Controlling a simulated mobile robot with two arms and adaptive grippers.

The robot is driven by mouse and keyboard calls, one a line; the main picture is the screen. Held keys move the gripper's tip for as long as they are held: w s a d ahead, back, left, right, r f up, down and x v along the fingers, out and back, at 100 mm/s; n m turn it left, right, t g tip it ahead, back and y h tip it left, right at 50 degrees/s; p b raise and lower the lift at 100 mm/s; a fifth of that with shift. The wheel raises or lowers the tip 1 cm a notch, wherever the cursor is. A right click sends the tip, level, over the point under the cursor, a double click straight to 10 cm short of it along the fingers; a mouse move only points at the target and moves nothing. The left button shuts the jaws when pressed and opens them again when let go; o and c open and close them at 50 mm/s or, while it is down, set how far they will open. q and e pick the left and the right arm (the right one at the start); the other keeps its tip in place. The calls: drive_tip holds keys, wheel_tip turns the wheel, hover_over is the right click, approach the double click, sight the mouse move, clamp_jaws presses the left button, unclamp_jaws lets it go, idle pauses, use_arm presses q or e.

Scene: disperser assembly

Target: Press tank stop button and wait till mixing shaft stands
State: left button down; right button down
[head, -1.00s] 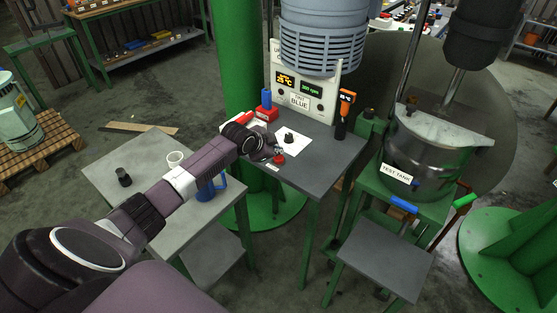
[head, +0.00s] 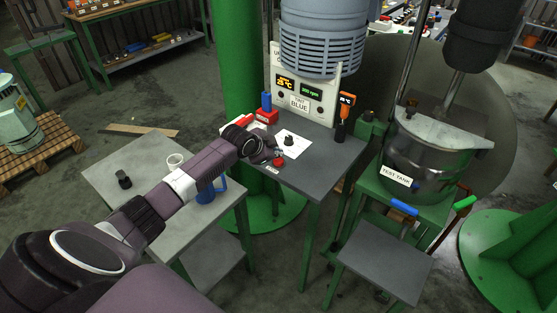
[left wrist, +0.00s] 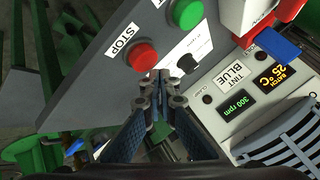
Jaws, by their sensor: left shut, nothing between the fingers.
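The red stop button (head: 278,161) sits on the grey control table beside a STOP label. In the left wrist view the red button (left wrist: 142,55) stands clear next to the STOP label (left wrist: 122,38). My left gripper (head: 266,153) is shut and empty, close to the button at its upper left in the head view. In the left wrist view its fingertips (left wrist: 160,77) lie below and right of the button; I cannot tell whether they touch anything. The TEST TANK (head: 425,160) stands at the right with a metal shaft (head: 454,88) above it. Whether the shaft turns cannot be told.
A green button (left wrist: 188,13) and a black knob (left wrist: 187,63) are near the red one. The display panel (left wrist: 262,90) reads 300 rpm and 25 °C. An orange-black handheld device (head: 343,115) stands at the table's right. A blue jug (head: 207,190) is under my arm.

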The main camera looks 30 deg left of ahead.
use_arm(q)
drive_tip(key=shift+f, duration=0.15)
drive_tip(key=shift+f, duration=0.3)
idle(0.6)
drive_tip(key=shift+s+f+b, duration=0.1)
drive_tip(key=shift+f+b, duration=0.6)
drive_tip(key=shift+f, duration=0.3)
idle(0.6)
drive_tip(key=shift+r, duration=0.1)
drive_tip(key=shift+r+p, duration=1.15)
drive_tip(key=shift+r, duration=0.1)
drive_tip(key=shift+r, duration=0.15)
